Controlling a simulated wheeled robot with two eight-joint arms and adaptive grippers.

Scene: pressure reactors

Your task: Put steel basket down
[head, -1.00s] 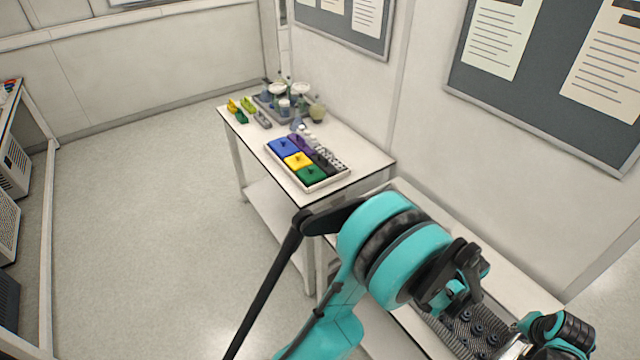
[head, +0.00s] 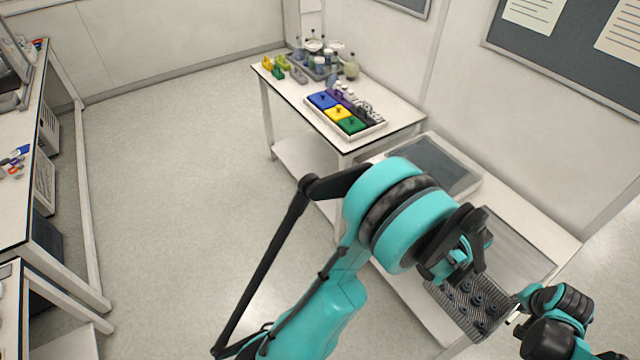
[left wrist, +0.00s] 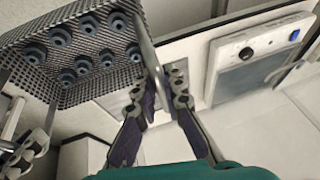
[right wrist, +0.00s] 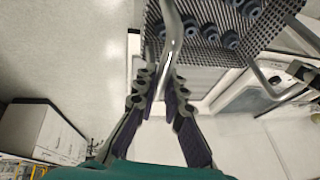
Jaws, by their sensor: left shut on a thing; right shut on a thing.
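The steel basket (head: 462,312) is a dark mesh basket with several dark round parts in it. In the head view it is held over the front edge of the white right-hand table. The left wrist view shows its mesh side (left wrist: 82,93) at upper left, and the right wrist view shows it at the top (right wrist: 195,52). My left gripper (left wrist: 163,78) is shut on one side of the basket. My right gripper (right wrist: 163,82) is shut on a metal handle at the other side. In the head view my left arm hides part of the basket, and I cannot tell whether its bottom touches anything.
A flat device with a dark panel (head: 433,165) lies on the right-hand table, with a grey surface (head: 512,250) beside it. The farther table carries a tray of coloured blocks (head: 345,112) and several bottles (head: 320,62). Benches (head: 18,190) stand at left; the floor between is clear.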

